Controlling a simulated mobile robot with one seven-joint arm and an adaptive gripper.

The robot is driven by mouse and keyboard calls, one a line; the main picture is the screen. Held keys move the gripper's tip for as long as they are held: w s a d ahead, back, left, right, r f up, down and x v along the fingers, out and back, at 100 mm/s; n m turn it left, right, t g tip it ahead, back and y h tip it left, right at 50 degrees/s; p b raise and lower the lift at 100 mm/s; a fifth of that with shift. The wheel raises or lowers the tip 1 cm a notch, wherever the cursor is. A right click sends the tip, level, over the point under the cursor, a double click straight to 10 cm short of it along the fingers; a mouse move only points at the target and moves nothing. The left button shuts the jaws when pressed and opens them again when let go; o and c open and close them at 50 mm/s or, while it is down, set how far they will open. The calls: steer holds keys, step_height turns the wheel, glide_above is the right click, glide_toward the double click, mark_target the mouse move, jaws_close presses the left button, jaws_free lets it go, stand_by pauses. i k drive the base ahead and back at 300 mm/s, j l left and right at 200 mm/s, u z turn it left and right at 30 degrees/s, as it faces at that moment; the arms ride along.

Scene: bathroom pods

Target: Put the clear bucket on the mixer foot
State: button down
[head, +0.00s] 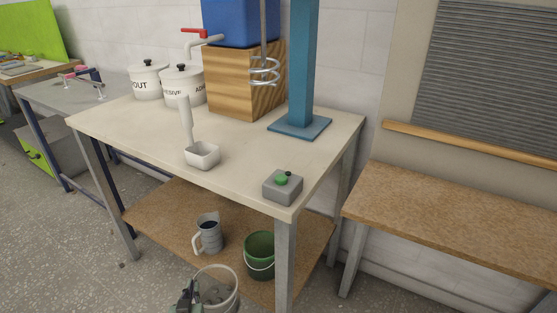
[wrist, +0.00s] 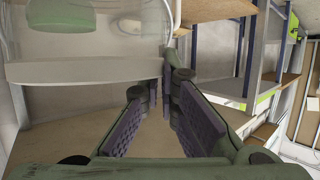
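The clear bucket (head: 232,284) is low at the front of the table in the head view, and its lower part is cut off by the frame. In the wrist view its see-through wall and pale band (wrist: 85,70) fill the upper left. My gripper (head: 190,291) is at the bucket's left side. In the wrist view its fingertips (wrist: 166,84) are close together at the bucket's edge, seemingly shut on its thin wall. The mixer foot is the flat blue plate (head: 287,128) under the blue column (head: 302,70), on the tabletop. Its top is bare.
A whisk (head: 265,72) hangs left of the column, beside a wooden block (head: 228,83). White canisters (head: 147,82), a scoop (head: 203,155) and a green-button box (head: 283,189) stand on the table (head: 235,185). A jug (head: 208,233) and green bucket (head: 260,257) sit on the lower shelf.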

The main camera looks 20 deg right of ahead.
mark_target(266, 155)
steer(key=k+l, duration=0.2)
steer(key=l, duration=0.15)
steer(key=k+l, duration=0.25)
steer(key=k+l+u, duration=0.1)
steer(key=l, duration=0.4)
steer(key=i+l+z, duration=0.15)
steer(key=l, duration=0.2)
steer(key=k, duration=0.05)
